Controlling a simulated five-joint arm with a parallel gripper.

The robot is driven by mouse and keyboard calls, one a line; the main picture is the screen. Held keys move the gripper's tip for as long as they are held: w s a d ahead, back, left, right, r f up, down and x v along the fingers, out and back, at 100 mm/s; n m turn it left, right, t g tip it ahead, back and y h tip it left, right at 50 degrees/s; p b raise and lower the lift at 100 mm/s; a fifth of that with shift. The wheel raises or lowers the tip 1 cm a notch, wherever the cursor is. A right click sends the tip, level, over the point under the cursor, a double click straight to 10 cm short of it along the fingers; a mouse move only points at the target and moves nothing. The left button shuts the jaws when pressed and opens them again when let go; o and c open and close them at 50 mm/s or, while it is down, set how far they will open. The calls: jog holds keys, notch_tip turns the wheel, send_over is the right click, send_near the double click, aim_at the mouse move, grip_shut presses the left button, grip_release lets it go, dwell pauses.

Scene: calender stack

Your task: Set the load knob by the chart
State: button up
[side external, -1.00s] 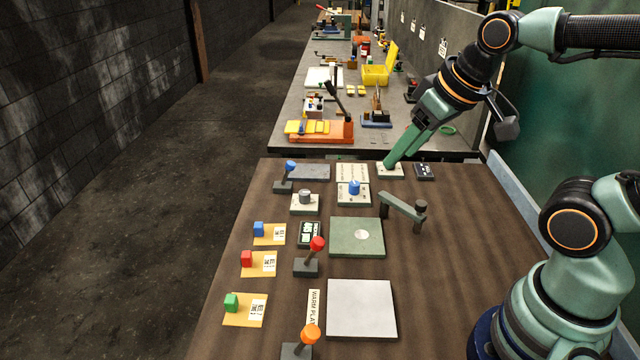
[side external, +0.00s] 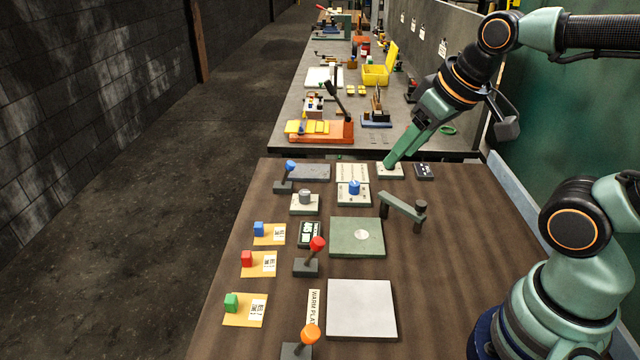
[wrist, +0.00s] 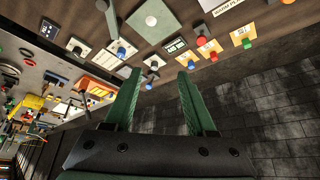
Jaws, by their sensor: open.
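A blue knob (side external: 354,187) stands on a pale plate with printed marks in the side external view. A grey knob (side external: 305,197) stands on another pale plate to its left. I cannot read which one is the load knob. A pale printed sheet (side external: 352,173), possibly the chart, lies just behind the blue knob; its text is too small to read. My gripper (side external: 388,165) is low over a small pale plate (side external: 397,174), to the right of and behind the blue knob. In the wrist view its two green fingers (wrist: 160,75) are apart with nothing between them.
A dark panel (side external: 424,171) lies right of my gripper. The bench's right side is mostly clear.

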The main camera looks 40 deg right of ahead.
dwell(0.7)
jog(key=shift+o, duration=0.8)
jog(key=n+g, duration=0.6)
jog(key=n, duration=0.1)
send_over(355, 183)
notch_tip(355, 183, down, 11)
notch_tip(355, 183, down, 12)
jog(key=shift+r, duration=0.2)
grip_shut()
